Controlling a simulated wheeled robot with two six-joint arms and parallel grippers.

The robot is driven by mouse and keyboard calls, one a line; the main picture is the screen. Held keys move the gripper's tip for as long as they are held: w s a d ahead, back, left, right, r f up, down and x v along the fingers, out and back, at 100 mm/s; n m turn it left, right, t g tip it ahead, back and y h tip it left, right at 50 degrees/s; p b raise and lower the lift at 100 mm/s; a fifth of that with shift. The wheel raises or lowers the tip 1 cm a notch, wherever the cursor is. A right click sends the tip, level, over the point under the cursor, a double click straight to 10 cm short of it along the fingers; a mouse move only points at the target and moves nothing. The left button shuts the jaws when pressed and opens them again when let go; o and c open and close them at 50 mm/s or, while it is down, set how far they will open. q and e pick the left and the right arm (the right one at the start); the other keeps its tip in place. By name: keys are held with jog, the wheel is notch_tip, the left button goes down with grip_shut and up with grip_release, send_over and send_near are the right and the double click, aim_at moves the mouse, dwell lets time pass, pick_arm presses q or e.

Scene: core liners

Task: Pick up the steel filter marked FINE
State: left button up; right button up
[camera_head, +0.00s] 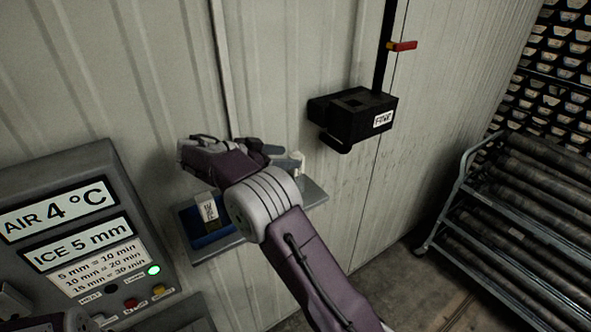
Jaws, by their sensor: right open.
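A small shelf (234,243) on the wall carries a blue tray or mat (213,236). On the blue stands an upright piece with a white label (208,210), its lettering too small to read. A pale grey upright piece (299,160) shows at the shelf's right end, partly behind my gripper. I cannot tell which piece is the steel filter marked FINE. My right gripper (268,149) is open above the back of the shelf, and its wrist hides the shelf's middle. I cannot see anything between its fingers.
A grey panel (70,178) with displays and buttons stands at the left. A black box (357,120) with a white label, hard to read, is on the wall above right. A wheeled rack (443,214) of dark cylinders stands at the right. The floor between is clear.

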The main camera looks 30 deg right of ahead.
aim_at(292, 157)
jog(key=x, duration=0.1)
jog(key=p+x, duration=0.1)
jog(key=shift+d+r, duration=0.15)
jog(key=shift+d, duration=0.25)
jog(key=shift+s+d+f, duration=0.15)
jog(key=shift+d+f, duration=0.05)
jog(key=shift+s, duration=0.15)
jog(key=shift+w+f, duration=0.1)
jog(key=shift+w, duration=0.15)
grip_shut()
pick_arm(q)
notch_tip(292, 157, up, 2)
jog(key=shift+s+r, duration=0.15)
jog(key=shift+r, duration=0.1)
pick_arm(e)
jog(key=shift+s, duration=0.1)
